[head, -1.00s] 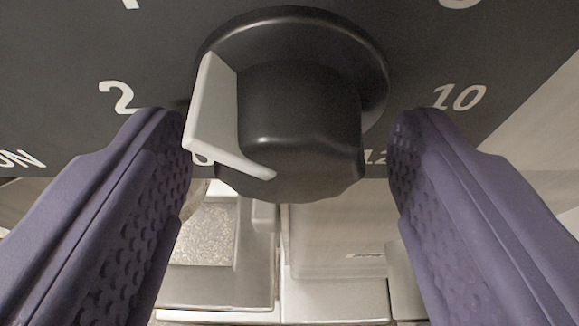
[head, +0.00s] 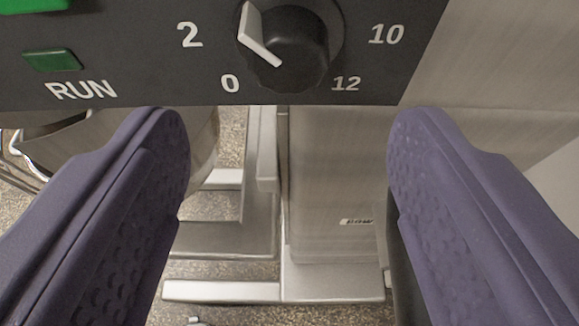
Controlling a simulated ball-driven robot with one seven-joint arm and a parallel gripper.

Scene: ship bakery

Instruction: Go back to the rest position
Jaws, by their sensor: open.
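My gripper (head: 289,135) is open, with its two purple padded fingers wide apart and nothing between them. Ahead of it, at the top of the head view, is a black round knob (head: 300,50) with a pale pointer (head: 258,35). The knob sits on a dark control panel (head: 140,85) with the numbers 2, 0, 10 and 12 around it. The pointer slants toward the upper left, near the 2. The fingertips are below the knob and apart from it.
A green button (head: 52,60) is on the panel above the word RUN. Below the panel are a metal machine column (head: 335,180) with a small label, a metal foot (head: 335,280) and a speckled floor (head: 210,270). Part of a shiny metal bowl (head: 203,150) shows behind the left finger.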

